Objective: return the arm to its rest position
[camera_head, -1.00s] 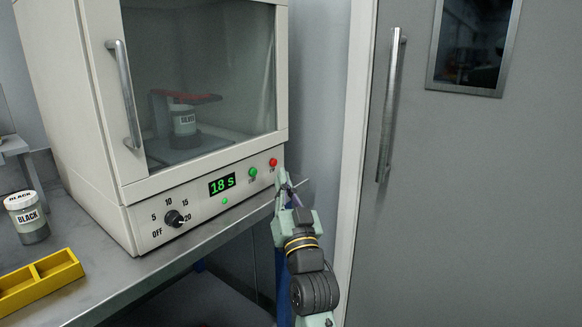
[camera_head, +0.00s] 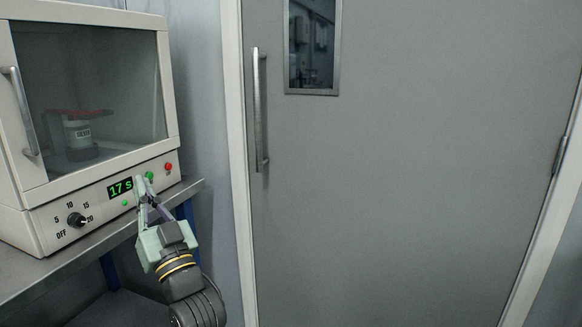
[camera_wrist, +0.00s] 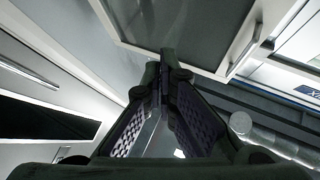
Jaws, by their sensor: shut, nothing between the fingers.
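My gripper (camera_head: 141,186) is shut and empty. In the head view it is at the lower left, in front of the machine's control panel, with its tips close to the green button; I cannot tell whether they touch. In the wrist view the two fingers (camera_wrist: 163,70) come together at their tips with nothing between them. My arm reaches up from the bottom edge of the head view.
A white cabinet machine (camera_head: 32,226) with a shut glass door stands on a metal bench (camera_head: 60,277). A jar (camera_head: 78,134) sits inside. Its display (camera_head: 121,188) reads 17 s. A grey door (camera_head: 400,180) fills the right.

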